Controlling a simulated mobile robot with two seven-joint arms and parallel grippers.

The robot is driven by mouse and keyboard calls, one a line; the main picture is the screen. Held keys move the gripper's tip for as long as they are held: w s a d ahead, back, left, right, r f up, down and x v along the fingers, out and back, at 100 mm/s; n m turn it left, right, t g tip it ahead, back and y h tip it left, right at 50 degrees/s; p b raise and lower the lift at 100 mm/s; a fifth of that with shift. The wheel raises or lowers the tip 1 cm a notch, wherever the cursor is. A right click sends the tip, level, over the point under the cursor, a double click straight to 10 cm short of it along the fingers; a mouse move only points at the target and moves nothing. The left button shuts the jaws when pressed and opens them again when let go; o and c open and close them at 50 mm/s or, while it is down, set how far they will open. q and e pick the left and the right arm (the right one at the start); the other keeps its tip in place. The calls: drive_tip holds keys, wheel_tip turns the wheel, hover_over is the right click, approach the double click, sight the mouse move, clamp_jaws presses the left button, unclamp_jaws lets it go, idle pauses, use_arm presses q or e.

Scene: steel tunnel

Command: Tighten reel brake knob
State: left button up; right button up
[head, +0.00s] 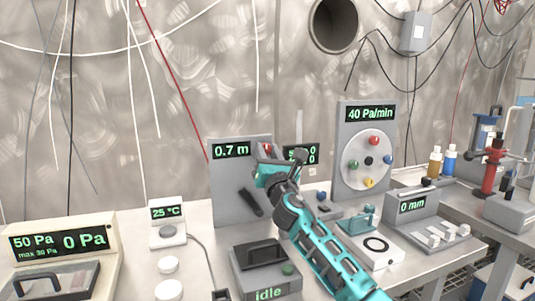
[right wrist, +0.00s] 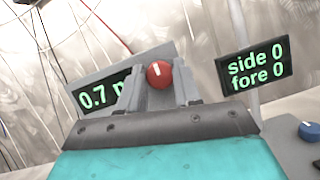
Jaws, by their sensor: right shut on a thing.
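The red knob (right wrist: 159,74) with a white mark shows between my right fingers in the right wrist view. It is on the grey panel with the "0.7 m" display (head: 232,151), and only a small red part (head: 267,148) shows in the head view. My right gripper (right wrist: 158,90) is shut on the red knob, with one finger on each side; the teal hand hides part of it in the head view. A black lever (head: 250,202) sits lower on the same panel. My left gripper is not in view.
A "side 0 fore 0" display (right wrist: 256,69) stands right of the panel. A grey box reading "idle" (head: 268,293) is in front of it. A dial board reading "40 Pa/min" (head: 370,113) stands further right. Cables hang along the steel wall.

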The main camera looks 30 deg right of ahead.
drive_tip(key=c, duration=0.4)
drive_tip(key=shift+c, duration=0.2)
